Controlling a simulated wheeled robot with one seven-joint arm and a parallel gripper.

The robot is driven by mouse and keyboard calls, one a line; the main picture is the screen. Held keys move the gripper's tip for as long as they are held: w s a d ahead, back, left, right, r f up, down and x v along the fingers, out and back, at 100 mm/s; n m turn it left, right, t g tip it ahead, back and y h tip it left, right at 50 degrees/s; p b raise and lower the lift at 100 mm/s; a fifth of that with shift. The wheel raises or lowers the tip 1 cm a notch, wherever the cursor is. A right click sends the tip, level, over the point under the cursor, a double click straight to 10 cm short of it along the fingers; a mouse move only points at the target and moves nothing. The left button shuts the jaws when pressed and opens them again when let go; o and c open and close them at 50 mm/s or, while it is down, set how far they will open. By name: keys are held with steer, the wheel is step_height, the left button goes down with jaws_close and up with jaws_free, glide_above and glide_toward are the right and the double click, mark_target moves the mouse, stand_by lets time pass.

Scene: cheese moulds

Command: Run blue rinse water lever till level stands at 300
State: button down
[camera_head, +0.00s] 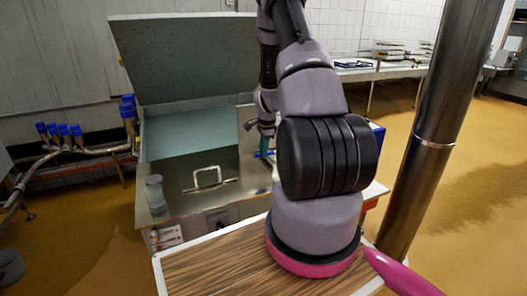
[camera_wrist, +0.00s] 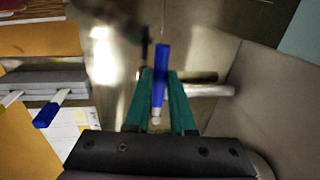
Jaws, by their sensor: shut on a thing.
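The blue lever (camera_wrist: 161,70) stands between the green fingers of my gripper (camera_wrist: 160,100) in the wrist view, and the fingers are shut on it. A metal pipe or spout (camera_wrist: 210,90) runs to the right from beside the lever. In the head view my gripper (camera_head: 265,146) is at the right side of the steel tank (camera_head: 190,205), partly hidden by my arm. A small bit of blue (camera_head: 264,154) shows at its tips. No readable level scale shows, so I cannot tell the water level.
The tank's large lid (camera_head: 185,60) stands raised behind it. Clear cups (camera_head: 155,190) stand at its left front. A wood-grain tabletop (camera_head: 215,270) is in front. Blue-capped pipes (camera_head: 62,132) are at the left, and a steel post (camera_head: 435,130) is at the right.

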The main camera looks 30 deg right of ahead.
steer(key=shift+s, duration=0.1)
steer(key=shift+s+d+n+g+y, duration=0.1)
steer(key=shift+s+d+n+y, duration=0.2)
steer(key=shift+s+n, duration=0.85)
steer(key=shift+s+d+n+g+y, duration=0.1)
steer(key=shift+s+d+n+y, duration=0.25)
steer(key=shift+n, duration=1.45)
steer(key=shift+s+d+n+g+y, duration=0.15)
steer(key=shift+s+d+n, duration=0.25)
steer(key=shift+s+n, duration=0.8)
steer(key=shift+w+n, duration=0.2)
steer(key=shift+n, duration=0.15)
steer(key=c, duration=0.8)
jaws_free()
steer(key=shift+o, duration=0.2)
step_height(320, 180, up, 11)
steer(key=s+d, duration=0.1)
steer(key=shift+s+d+f, duration=0.2)
steer(key=shift+s, duration=0.1)
